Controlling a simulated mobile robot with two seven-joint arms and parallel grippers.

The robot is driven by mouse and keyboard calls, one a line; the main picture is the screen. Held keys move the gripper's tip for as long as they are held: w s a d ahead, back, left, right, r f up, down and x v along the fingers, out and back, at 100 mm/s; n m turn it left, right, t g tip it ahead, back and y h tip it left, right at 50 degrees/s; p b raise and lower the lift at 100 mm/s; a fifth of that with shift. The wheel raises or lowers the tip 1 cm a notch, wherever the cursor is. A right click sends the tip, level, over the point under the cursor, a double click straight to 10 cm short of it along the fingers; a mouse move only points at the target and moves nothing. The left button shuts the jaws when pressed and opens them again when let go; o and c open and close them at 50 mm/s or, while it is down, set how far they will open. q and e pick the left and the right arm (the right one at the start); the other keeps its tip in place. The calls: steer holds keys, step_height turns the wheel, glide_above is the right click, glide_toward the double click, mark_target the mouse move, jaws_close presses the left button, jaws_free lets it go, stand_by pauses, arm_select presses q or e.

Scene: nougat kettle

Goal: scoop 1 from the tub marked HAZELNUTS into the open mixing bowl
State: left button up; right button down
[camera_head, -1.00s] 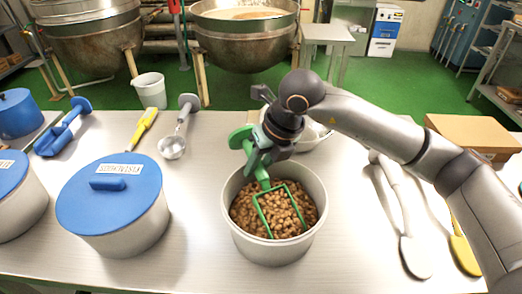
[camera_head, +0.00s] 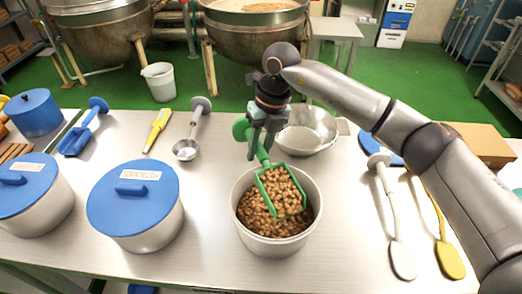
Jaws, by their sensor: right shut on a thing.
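My right gripper (camera_head: 262,138) is shut on the handle of a green scoop (camera_head: 259,150). The scoop's head is over the open pale tub (camera_head: 243,234), with brown nuts inside its green rim. More brown nuts (camera_head: 252,212) fill much of the tub. No marking on this tub is readable from here. The metal mixing bowl (camera_head: 318,139) stands open just behind the tub, partly hidden by my right gripper and arm. My left gripper is not in view.
Two blue-lidded tubs (camera_head: 138,200) (camera_head: 30,196) stand to the left. A metal ladle (camera_head: 187,150), yellow tool (camera_head: 157,129) and blue scoop (camera_head: 80,137) lie behind them. White (camera_head: 402,262) and yellow (camera_head: 449,260) paddles, a blue lid (camera_head: 368,143) and a cardboard box (camera_head: 480,142) are right.

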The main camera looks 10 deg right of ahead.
steer(key=r, duration=0.1)
steer(key=r+p, duration=0.1)
steer(key=r, duration=0.1)
steer(key=shift+w+r, duration=0.25)
steer(key=shift+r, duration=0.2)
steer(key=shift+w+r+g, duration=0.15)
steer(key=shift+r+g, duration=0.15)
steer(key=shift+r, duration=0.65)
steer(key=shift+f, duration=0.1)
